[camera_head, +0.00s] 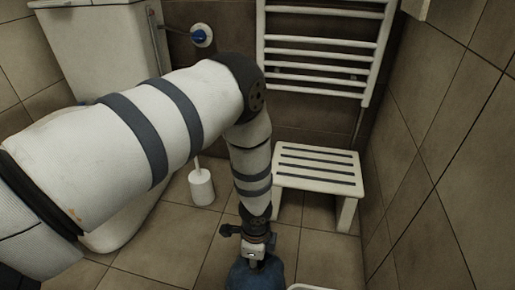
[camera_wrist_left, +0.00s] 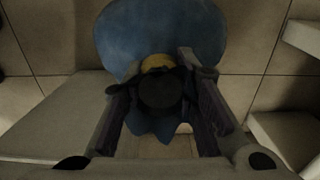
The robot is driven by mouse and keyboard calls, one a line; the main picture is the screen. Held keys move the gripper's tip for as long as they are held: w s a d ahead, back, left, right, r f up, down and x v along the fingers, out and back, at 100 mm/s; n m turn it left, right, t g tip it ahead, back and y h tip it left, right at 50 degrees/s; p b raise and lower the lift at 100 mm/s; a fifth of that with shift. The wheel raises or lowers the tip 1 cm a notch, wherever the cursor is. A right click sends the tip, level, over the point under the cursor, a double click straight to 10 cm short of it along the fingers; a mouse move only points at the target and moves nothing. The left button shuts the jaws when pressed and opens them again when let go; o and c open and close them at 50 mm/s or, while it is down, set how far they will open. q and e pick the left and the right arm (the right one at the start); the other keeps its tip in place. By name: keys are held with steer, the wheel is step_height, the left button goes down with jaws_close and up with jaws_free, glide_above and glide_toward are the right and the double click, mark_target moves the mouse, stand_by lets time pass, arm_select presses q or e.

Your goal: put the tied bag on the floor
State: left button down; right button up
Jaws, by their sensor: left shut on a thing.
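The tied bag (camera_head: 254,274) is blue and shows at the bottom of the head view, under my left gripper (camera_head: 256,250). In the left wrist view the bag (camera_wrist_left: 160,38) is a rounded blue body with a yellow tie at its neck. My left gripper (camera_wrist_left: 163,95) is shut on the neck of the bag, with a dark round part between the fingers. The tiled floor (camera_head: 150,262) shows around the bag. I cannot tell whether the bag touches it. My right gripper is in neither view.
A white step stool (camera_head: 316,167) stands right of my left forearm, below a white towel rail (camera_head: 322,45). A toilet brush holder (camera_head: 201,187) stands on the floor left of it. A white rim (camera_head: 310,287) shows at the bottom edge. Bare floor lies left of the bag.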

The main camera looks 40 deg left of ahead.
arm_select(q)
steer(key=shift+w+f, duration=0.1)
steer(key=shift+f, duration=0.5)
steer(key=shift+f, duration=0.15)
steer(key=c, duration=1.3)
jaws_free()
